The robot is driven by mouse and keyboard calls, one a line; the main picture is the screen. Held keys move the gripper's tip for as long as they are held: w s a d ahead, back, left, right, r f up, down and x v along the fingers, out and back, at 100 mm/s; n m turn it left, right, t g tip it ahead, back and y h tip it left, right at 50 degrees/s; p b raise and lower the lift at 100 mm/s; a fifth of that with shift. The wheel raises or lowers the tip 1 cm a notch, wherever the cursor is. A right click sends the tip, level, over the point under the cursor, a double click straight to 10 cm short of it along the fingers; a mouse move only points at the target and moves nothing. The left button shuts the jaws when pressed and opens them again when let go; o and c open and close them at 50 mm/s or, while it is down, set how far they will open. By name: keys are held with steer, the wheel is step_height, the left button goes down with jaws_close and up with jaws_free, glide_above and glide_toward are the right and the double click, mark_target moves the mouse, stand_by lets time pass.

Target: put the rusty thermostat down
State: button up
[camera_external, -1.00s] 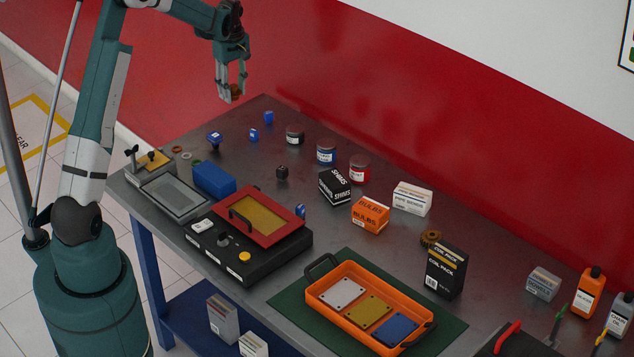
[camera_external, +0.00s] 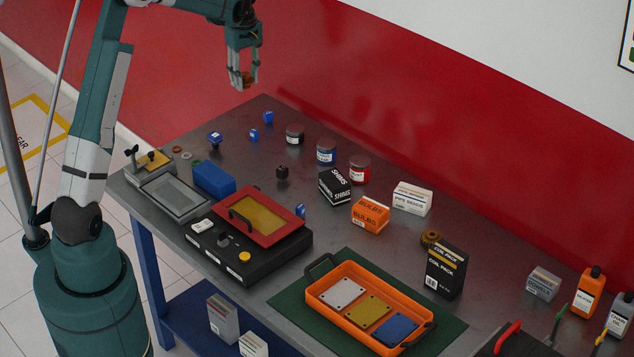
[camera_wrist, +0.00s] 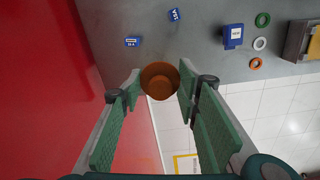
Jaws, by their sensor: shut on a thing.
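The rusty thermostat is a round, orange-brown cup-like part (camera_wrist: 160,80) held between the fingertips in the wrist view. In the outside view the thermostat (camera_external: 247,80) shows small and brown at the fingertips. My gripper (camera_external: 246,82) is shut on it, high above the far left corner of the table (camera_external: 235,125). In the wrist view my gripper (camera_wrist: 160,88) has its two green-padded fingers on either side of the thermostat, with the table edge and floor below it. A similar brown ribbed part (camera_external: 431,238) stands on the table beside the black coil pack box.
Small blue parts (camera_external: 268,117) and a dark jar (camera_external: 295,134) stand near the far corner. The red wall (camera_external: 420,110) runs close behind the table. An orange tray (camera_external: 320,298) holds several plates.

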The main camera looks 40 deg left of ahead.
steer(key=w+d+m, duration=0.2)
steer(key=w+d, duration=0.2)
steer(key=d, duration=1)
steer(key=w+d+m, duration=0.3)
steer(key=d, duration=1.1)
steer(key=w+d+m, duration=0.2)
steer(key=w+d, duration=0.2)
steer(key=d, duration=0.9)
steer(key=s+d+m, duration=0.2)
steer(key=s+d, duration=0.1)
steer(key=d, duration=1.2)
steer(key=s+d+m, duration=0.3)
steer(key=s+d, duration=0.1)
steer(key=d, duration=1)
steer(key=s+d+m, duration=0.2)
steer(key=s+d, duration=0.1)
steer(key=d, duration=1.2)
steer(key=s+d+m+p, duration=0.1)
steer(key=s+d+m, duration=0.1)
steer(key=s+d, duration=0.75)
steer(key=s+d+m, duration=0.2)
steer(key=s+d, duration=0.4)
steer(key=d, duration=0.7)
steer(key=shift+w+a+f, duration=0.1)
steer(key=shift+w+f, duration=0.05)
steer(key=shift+f, duration=2.3)
steer(key=shift+f, duration=0.15)
steer(key=shift+f+b, duration=0.3)
steer(key=shift+f, duration=2.7)
